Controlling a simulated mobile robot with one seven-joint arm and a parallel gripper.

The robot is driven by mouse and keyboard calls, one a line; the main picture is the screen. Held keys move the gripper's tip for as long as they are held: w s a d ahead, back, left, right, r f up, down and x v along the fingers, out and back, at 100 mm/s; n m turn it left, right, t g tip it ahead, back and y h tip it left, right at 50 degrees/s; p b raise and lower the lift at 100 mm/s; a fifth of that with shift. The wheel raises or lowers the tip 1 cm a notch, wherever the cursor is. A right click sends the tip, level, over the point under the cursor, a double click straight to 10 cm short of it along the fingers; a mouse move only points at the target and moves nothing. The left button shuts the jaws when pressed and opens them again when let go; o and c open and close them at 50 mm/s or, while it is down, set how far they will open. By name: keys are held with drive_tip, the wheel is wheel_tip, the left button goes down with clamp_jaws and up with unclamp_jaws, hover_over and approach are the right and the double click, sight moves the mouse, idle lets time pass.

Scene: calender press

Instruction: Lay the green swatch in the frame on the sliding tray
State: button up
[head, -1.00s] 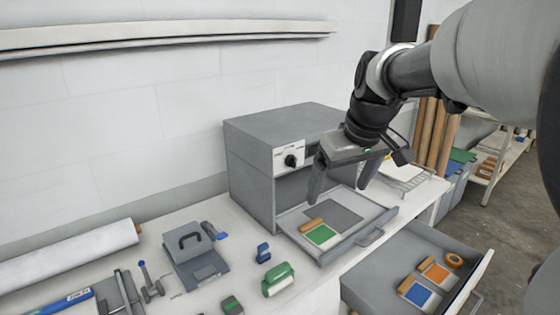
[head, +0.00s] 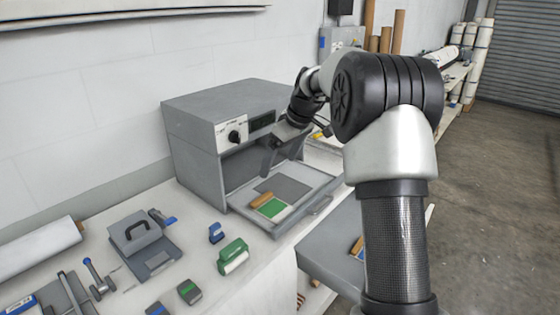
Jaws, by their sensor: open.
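The green swatch (head: 271,208) lies flat on the sliding tray (head: 316,193), towards its front left. It has a pale border and a tan strip along its back edge. A dark grey rectangle (head: 283,187) lies flat on the tray behind it; I cannot tell whether this is the frame. The tray is pulled out of the grey press (head: 196,155). My gripper (head: 283,168) is open and empty, fingers down, at the press opening above the back of the tray, apart from the swatch.
A green-handled roller (head: 233,256), a small blue tool (head: 216,233) and a grey hand press (head: 143,240) stand on the bench left of the tray.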

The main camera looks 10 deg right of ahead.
sight(263, 199)
drive_tip(key=x, duration=1.7)
drive_tip(key=shift+s+f+p, duration=0.1)
drive_tip(key=shift+f+p, duration=0.15)
drive_tip(key=shift+p, duration=0.15)
drive_tip(key=c, duration=0.9)
